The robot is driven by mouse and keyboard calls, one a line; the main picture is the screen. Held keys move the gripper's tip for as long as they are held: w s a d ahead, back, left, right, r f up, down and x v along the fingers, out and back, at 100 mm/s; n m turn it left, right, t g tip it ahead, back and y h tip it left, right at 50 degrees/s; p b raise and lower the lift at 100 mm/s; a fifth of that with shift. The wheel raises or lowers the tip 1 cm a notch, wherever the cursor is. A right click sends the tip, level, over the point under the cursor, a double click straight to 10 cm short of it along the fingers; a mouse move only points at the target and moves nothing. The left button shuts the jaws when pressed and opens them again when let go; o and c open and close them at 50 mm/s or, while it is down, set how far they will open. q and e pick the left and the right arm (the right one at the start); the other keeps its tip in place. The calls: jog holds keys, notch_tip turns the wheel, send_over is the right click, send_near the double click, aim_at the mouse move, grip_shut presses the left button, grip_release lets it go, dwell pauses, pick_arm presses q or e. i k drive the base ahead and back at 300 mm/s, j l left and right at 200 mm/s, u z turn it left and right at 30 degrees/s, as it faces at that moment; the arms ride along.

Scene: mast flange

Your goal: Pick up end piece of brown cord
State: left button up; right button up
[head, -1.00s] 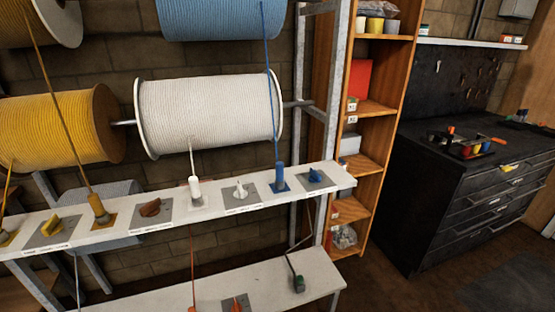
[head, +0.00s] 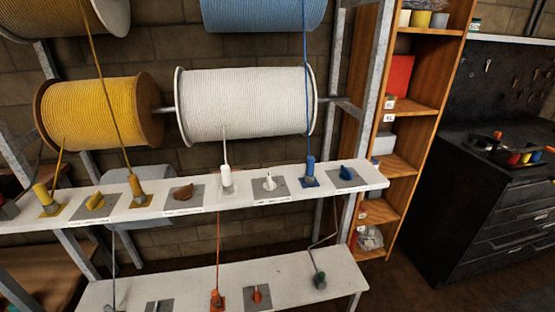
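A brown-yellow cord (head: 103,85) runs down from a spool at the upper left. It ends in a mustard-brown end piece (head: 136,186), which stands upright on a small square plate on the upper white shelf (head: 330,192). To its right a darker brown knob-like piece (head: 183,192) sits on a grey plate. Neither of my grippers is in view.
A yellow end piece (head: 43,194), a white one (head: 226,177) and a blue one (head: 310,168) stand along the same shelf. A lower white shelf (head: 190,280) holds orange and green pieces. A wooden cabinet (head: 405,150) and a black drawer chest (head: 470,215) stand right.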

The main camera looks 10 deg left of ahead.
aim_at(140, 197)
jog(key=u, duration=1.35)
